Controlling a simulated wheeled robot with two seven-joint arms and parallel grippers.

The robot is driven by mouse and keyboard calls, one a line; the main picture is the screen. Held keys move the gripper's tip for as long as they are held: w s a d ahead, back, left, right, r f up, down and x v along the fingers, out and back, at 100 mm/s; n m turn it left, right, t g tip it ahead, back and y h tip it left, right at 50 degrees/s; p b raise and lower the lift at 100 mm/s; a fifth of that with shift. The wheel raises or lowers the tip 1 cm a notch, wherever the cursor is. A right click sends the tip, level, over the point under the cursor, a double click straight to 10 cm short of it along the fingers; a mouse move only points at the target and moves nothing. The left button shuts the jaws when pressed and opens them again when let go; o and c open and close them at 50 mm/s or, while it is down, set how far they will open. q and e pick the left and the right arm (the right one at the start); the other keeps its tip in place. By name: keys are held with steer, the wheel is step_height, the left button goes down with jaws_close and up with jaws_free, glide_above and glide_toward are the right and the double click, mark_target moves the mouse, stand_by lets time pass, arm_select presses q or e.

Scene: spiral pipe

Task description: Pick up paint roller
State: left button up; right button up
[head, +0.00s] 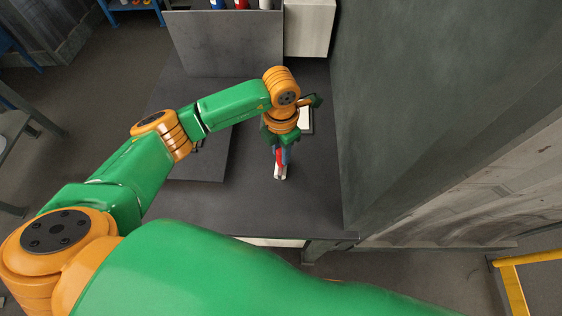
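My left gripper (280,150) points down over the dark grey table, at the end of the green and orange arm. Just below it is a small red, blue and white object (280,173), which may be the paint roller. Its upper part is hidden by the gripper and wrist. The fingers are too small and covered to show whether they are open or shut on it. My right gripper is not in view.
The dark table (310,205) has bare room around the object. A pale, dark-edged item (306,118) lies behind the wrist. A tall grey wall (430,110) closes off the right side. A pale box (308,28) and several bottles stand at the back.

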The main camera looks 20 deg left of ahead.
arm_select(q)
jaws_close()
steer(key=shift+r, duration=0.15)
steer(key=shift+w+r, duration=0.1)
steer(key=shift+r, duration=0.25)
steer(key=w+a+r+b, duration=0.3)
steer(key=a+r+b, duration=0.2)
steer(key=a+r, duration=0.7)
steer(key=shift+a, duration=0.85)
stand_by(0.6)
